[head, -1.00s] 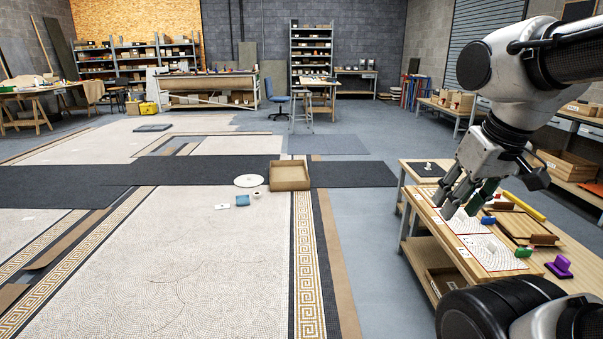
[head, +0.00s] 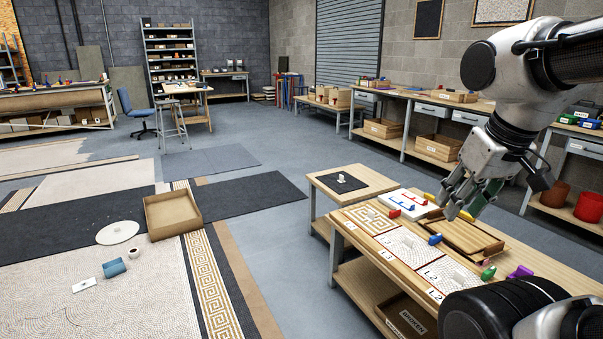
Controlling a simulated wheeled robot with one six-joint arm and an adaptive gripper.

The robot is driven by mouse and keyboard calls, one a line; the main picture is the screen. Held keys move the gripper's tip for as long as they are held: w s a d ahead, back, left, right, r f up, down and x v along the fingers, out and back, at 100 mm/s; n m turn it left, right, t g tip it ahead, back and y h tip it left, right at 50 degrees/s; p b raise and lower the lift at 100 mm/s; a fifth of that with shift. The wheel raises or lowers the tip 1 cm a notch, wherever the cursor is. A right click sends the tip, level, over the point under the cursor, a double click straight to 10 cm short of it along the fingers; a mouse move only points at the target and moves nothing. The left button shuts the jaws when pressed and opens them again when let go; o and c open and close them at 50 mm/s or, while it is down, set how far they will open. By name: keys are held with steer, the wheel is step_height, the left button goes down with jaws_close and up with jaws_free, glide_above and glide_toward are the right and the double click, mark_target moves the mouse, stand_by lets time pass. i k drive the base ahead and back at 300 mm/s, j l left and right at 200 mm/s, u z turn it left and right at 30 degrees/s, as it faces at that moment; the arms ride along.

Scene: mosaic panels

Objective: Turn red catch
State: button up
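A white board (head: 408,204) on the near workbench carries small red and blue fittings. The red catch (head: 416,200) looks like the small red fitting at its upper right, though it is too small to make out its position. Another red piece (head: 394,213) sits at the board's front left edge. My gripper (head: 459,208) hangs at the board's right side in the picture, over the wooden tray. Its fingers are spread and I see nothing held. Its height above the bench is hard to tell.
The bench holds mosaic panels (head: 404,243), a wooden tray (head: 462,238), and blue (head: 435,239), green (head: 488,272) and purple (head: 520,272) pieces. A smaller table (head: 370,182) adjoins it. Clear blue floor (head: 275,235) lies left of the bench.

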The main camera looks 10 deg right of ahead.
mark_target(394, 213)
steer(key=i+j+z, duration=0.7)
steer(key=j+z, duration=0.15)
steer(key=i+j+z, duration=0.15)
steer(key=j+z, duration=0.15)
steer(key=i+j+z, duration=0.1)
steer(key=j+z, duration=0.15)
steer(key=j, duration=0.2)
